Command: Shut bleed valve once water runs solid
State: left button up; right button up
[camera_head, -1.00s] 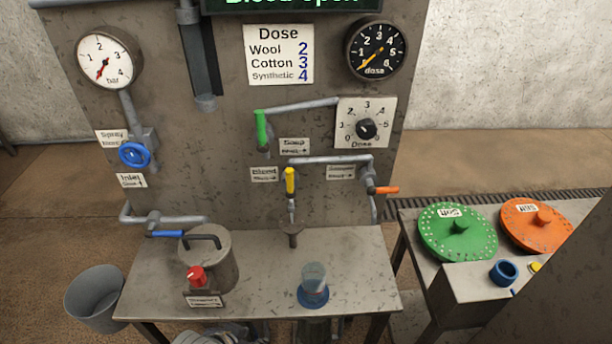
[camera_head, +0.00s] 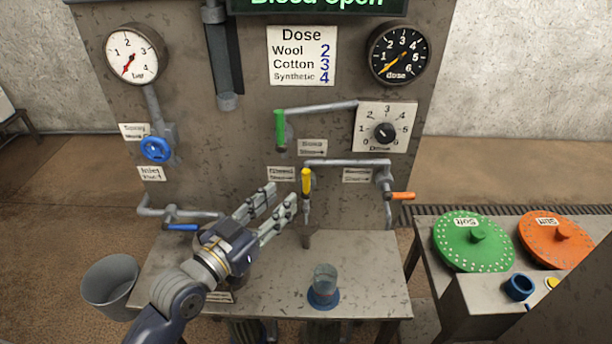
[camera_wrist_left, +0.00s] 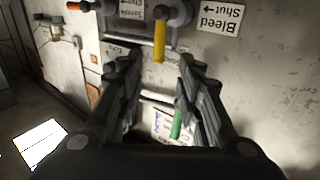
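A sign above the panel, cut off at the top, reads "Bleed open" (camera_head: 318,3). My left gripper (camera_head: 282,197) is open and empty, just left of the yellow handle and apart from it. In the left wrist view the yellow handle (camera_wrist_left: 159,45) shows beyond the open fingers (camera_wrist_left: 158,85), beside a label reading "Bleed Shut" (camera_wrist_left: 219,15) with an arrow. A glass (camera_head: 324,280) with bluish water stands on a blue coaster on the bench. My right gripper is not in view.
A green handle (camera_head: 280,128) is up and left of the yellow one; an orange handle (camera_head: 403,196) is to its right. A blue wheel (camera_head: 155,149) and a blue lever (camera_head: 181,227) are at left. A bucket (camera_head: 108,284) stands by the bench.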

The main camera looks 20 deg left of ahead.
aim_at(304, 180)
pick_arm(q)
jog(key=p+x, duration=0.1)
jog(key=x, duration=0.9)
jog(key=shift+w+d+f+p, duration=0.1)
jog(key=shift+w+p, duration=0.1)
jog(key=shift+p, duration=0.1)
grip_shut()
